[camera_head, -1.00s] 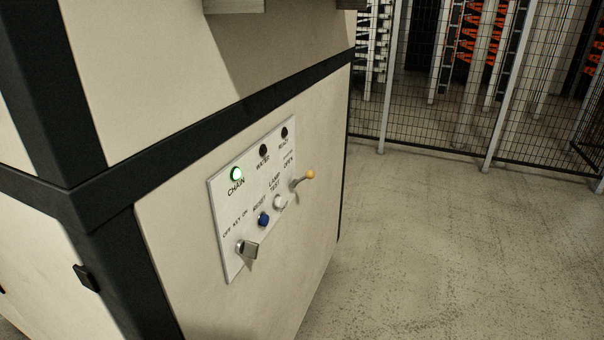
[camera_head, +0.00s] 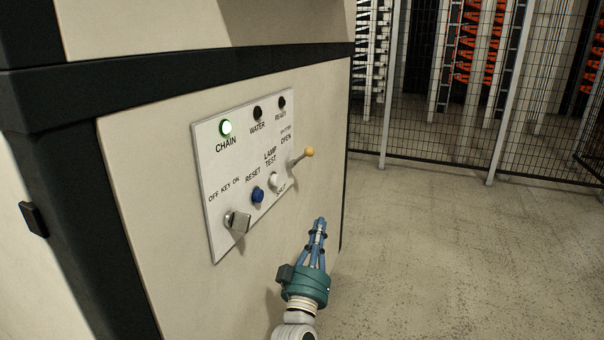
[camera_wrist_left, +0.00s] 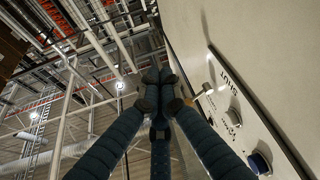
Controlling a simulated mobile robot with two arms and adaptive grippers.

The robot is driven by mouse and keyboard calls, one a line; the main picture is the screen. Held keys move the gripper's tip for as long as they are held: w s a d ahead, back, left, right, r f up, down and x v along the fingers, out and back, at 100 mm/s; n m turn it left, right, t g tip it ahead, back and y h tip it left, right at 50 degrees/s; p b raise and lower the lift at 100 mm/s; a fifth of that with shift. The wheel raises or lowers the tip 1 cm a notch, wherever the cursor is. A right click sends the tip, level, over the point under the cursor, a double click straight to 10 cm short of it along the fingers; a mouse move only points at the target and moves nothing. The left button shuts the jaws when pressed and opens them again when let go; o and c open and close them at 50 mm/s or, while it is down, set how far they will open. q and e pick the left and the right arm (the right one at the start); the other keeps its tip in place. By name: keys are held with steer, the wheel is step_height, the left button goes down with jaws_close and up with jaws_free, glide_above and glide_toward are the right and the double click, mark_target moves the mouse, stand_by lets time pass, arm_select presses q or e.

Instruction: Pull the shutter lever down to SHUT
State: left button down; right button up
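My right gripper is not in view.
Open floor lies right; a mesh fence (camera_head: 440,130) stands behind.

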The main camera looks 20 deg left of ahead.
mark_target(303, 156)
arm_select(q)
steer(key=s+a+r+n+y, duration=0.1)
steer(key=r+n+y, duration=0.1)
steer(key=r, duration=0.3)
steer(key=s+a+r+n+t+y+b, duration=0.1)
steer(key=a+r+n+y, duration=0.1)
steer(key=r, duration=0.3)
steer(key=s+a+r+n+t+y, duration=0.1)
steer(key=s+r+n+y, duration=0.1)
steer(key=r, duration=0.3)
steer(key=shift+a+r+y+b, duration=0.25)
steer(key=shift+a+y+b, duration=0.15)
steer(key=shift+y, duration=0.4)
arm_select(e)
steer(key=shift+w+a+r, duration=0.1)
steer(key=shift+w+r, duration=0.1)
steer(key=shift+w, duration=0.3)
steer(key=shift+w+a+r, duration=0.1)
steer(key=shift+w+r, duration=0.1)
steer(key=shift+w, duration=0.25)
